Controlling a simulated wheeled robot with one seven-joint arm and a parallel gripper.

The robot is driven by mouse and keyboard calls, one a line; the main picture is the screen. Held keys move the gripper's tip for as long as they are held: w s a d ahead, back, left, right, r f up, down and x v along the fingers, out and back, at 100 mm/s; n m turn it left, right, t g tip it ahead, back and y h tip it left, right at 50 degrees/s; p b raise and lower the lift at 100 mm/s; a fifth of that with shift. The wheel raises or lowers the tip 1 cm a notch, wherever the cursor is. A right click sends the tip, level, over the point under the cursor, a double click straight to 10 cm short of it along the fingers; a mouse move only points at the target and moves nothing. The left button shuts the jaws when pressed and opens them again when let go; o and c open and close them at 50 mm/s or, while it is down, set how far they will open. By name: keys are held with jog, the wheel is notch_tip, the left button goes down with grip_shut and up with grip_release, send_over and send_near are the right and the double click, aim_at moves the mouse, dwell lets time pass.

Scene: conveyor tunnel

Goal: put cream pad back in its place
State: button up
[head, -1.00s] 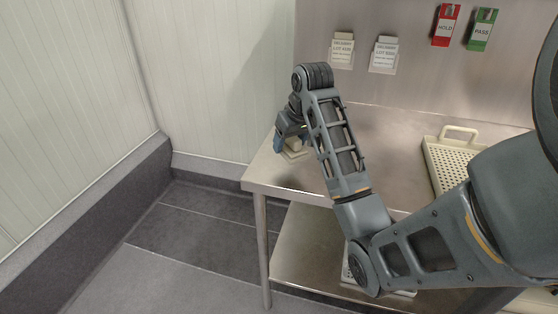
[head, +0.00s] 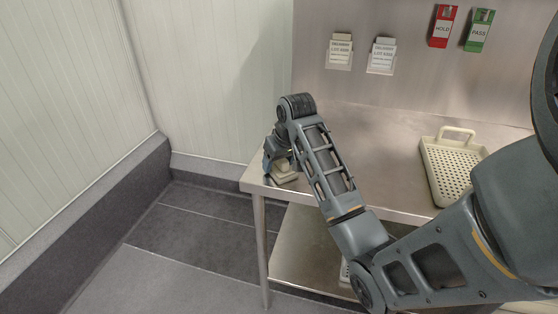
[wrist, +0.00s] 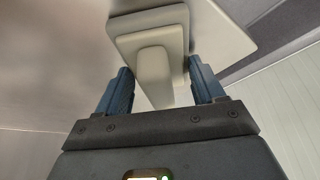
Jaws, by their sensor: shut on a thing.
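The cream pad (head: 286,170) shows in the head view at the table's left end, partly hidden by my gripper (head: 276,158). In the wrist view the pad (wrist: 153,38) has a blocky grip that lies between the blue fingers of my gripper (wrist: 162,86). A wider cream slab spreads out behind the grip. My gripper is shut on the pad. I cannot tell whether the pad's underside touches the table.
The steel table (head: 385,150) has clear room in its middle. A perforated cream tray (head: 432,172) stands at right. Two delivery cards, a red HOLD tag (head: 443,28) and a green PASS tag (head: 479,32) hang on the back panel. A pale wall (head: 215,80) stands left.

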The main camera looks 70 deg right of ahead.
aim_at(287, 173)
jog(key=o, duration=1.3)
jog(key=p+v, duration=0.1)
jog(key=v, duration=1)
jog(key=shift+w+d, duration=0.1)
jog(key=shift+d, duration=0.05)
jog(key=shift+s+r+p, duration=0.25)
jog(key=shift+r+p, duration=0.35)
jog(key=shift+p, duration=0.05)
jog(key=shift+a, duration=0.25)
